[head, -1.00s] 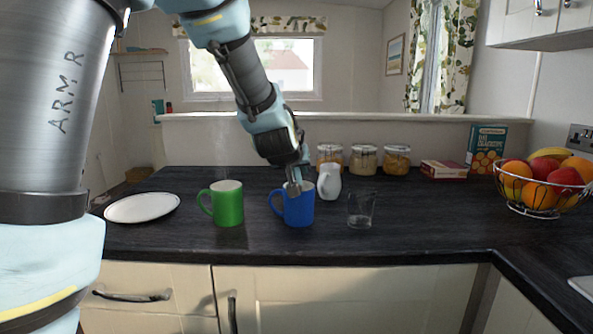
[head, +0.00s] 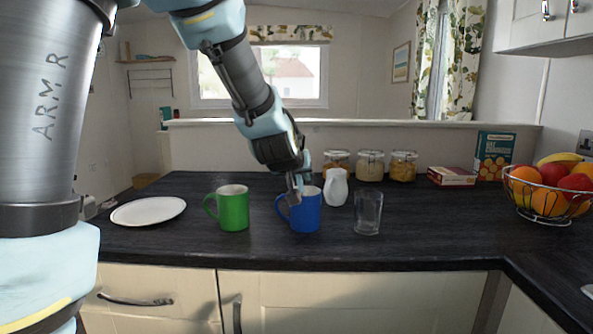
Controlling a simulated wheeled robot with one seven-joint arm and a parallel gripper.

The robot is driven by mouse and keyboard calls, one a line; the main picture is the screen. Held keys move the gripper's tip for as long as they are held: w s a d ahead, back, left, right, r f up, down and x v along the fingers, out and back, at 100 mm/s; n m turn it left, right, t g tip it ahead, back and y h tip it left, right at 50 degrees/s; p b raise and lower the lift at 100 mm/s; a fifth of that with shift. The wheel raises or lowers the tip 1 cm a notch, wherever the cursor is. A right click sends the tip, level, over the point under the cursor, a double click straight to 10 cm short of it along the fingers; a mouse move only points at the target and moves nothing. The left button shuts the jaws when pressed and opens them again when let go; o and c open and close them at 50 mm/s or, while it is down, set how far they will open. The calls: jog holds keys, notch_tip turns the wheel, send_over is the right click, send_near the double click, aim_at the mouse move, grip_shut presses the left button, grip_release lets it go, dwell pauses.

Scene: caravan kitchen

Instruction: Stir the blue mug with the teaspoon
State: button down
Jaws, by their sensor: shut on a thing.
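The blue mug (head: 308,215) stands upright on the dark worktop, its handle to the left. My gripper (head: 294,193) points down at the mug's rim, over its left side near the handle. Its jaws are shut on the teaspoon, which is too small and too covered by the fingers to make out clearly. The inside of the mug is hidden by its wall and my gripper, so I cannot tell how deep the spoon sits.
A green mug (head: 233,209) stands left of the blue mug. A clear glass (head: 368,213) is to the right, and a white jug (head: 336,187) close behind. A white plate (head: 148,211), storage jars (head: 370,166) and a fruit basket (head: 550,206) are farther off. The front strip of worktop is clear.

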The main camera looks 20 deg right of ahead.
jog(key=shift+w+d, duration=0.65)
jog(key=shift+d, duration=0.25)
notch_tip(320, 180, up, 11)
jog(key=a+p, duration=0.1)
jog(key=p, duration=0.8)
jog(key=shift+a+f, duration=0.15)
jog(key=shift+f, duration=0.05)
dwell(0.7)
